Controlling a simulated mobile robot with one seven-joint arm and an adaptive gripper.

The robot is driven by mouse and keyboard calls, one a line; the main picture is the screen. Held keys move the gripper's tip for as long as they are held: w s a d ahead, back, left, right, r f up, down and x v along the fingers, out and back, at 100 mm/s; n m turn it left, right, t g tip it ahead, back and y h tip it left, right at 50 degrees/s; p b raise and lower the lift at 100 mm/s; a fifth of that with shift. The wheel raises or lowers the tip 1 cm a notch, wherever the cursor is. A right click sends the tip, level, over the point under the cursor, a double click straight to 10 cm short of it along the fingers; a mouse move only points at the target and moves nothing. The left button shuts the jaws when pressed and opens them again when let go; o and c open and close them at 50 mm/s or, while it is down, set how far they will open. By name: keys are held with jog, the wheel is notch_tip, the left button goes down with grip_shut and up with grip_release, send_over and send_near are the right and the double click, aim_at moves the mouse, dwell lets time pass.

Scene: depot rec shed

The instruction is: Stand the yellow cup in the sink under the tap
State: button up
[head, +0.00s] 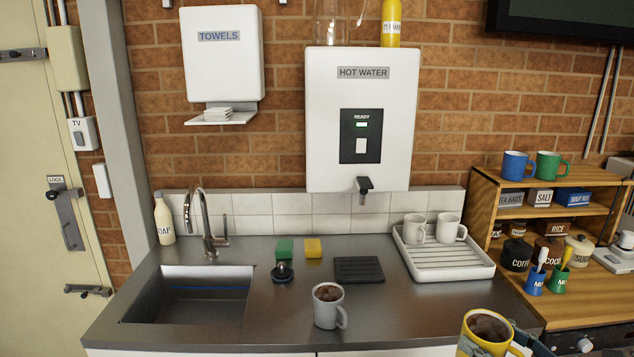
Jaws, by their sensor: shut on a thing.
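The yellow cup (466,341) is at the bottom right of the head view, upright, with dark brown contents inside. Its lower part is cut off by the frame edge. My gripper (522,341) is at the cup's right side, by its pale handle, and is shut on the cup; most of the gripper is out of frame. The sink (190,271) is a steel basin at the left of the counter. The tap (208,222) stands behind it, its curved spout over the back of the basin. No cup shows in the visible part of the sink.
A grey mug (328,313) with brown contents stands at the counter's front between cup and sink. A black plug (282,272), green sponge (284,249), yellow sponge (313,248), black mat (359,269) and white rack (450,272) with two mugs lie behind. Soap (164,218) stands beside the tap.

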jog(key=w+a+f+p, duration=0.2)
jog(key=w+a, duration=0.3)
jog(key=a, duration=0.3)
jog(key=w+a+f+h+p, duration=0.1)
jog(key=w+a+f+p, duration=0.2)
jog(key=w+a+p, duration=0.2)
jog(key=shift+w+a+f+m+t, duration=0.35)
jog(key=shift+w+a, duration=0.25)
jog(key=shift+a, duration=0.95)
